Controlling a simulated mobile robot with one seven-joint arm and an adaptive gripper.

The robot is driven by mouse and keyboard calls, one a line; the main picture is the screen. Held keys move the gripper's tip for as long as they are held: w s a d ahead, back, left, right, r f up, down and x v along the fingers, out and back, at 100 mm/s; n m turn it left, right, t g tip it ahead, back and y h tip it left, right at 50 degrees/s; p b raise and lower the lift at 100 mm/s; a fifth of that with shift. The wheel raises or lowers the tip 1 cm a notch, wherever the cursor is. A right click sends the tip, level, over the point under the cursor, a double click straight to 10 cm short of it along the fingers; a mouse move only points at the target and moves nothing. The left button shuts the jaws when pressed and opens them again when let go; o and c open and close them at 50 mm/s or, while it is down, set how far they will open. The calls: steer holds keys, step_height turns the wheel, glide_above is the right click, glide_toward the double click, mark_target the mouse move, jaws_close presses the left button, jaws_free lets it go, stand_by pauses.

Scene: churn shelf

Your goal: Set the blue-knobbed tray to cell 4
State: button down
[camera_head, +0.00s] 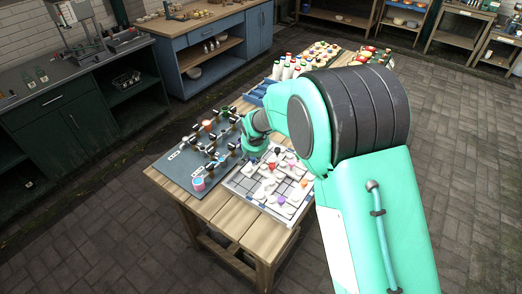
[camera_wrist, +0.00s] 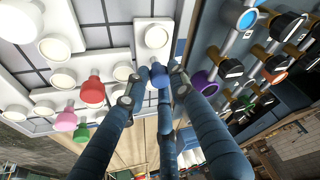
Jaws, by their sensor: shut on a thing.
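My gripper (camera_wrist: 158,84) has its blue fingers closed around a blue knob (camera_wrist: 159,72) in the wrist view. The tray under this knob is mostly hidden by the fingers. A white square piece with a round disc (camera_wrist: 153,35) lies close beside the knob. The pale gridded board (camera_wrist: 18,62) carries several white pieces, some with knobs: red (camera_wrist: 93,92), pink (camera_wrist: 66,121) and green (camera_wrist: 81,134). In the head view the gridded board (camera_head: 243,186) sits on the wooden table, with my wrist over its far left edge. I cannot read any cell numbers.
A dark board (camera_head: 171,166) with several black-handled fittings and coloured rings lies directly left of the gridded board. A blue rack (camera_head: 254,96) and several bottles (camera_head: 287,68) stand farther back on the table (camera_head: 226,214). My arm hides the table's right side.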

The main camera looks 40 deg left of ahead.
steer(key=s, duration=0.4)
steer(key=s+b, duration=0.1)
steer(key=s, duration=0.2)
steer(key=shift+a+r, duration=0.3)
steer(key=shift+r, duration=0.05)
steer(key=shift+s+r, duration=0.1)
steer(key=shift+s, duration=0.35)
steer(key=shift+a, duration=0.1)
steer(key=c, duration=1.5)
jaws_free()
steer(key=shift+s, duration=0.1)
steer(key=shift+c, duration=0.2)
steer(key=shift+o, duration=0.3)
steer(key=shift+d+f, duration=0.2)
steer(key=shift+f, duration=0.05)
steer(key=shift+d+r, duration=0.1)
steer(key=v, duration=1.1)
steer(key=shift+r, duration=0.35)
steer(key=shift+s, duration=0.1)
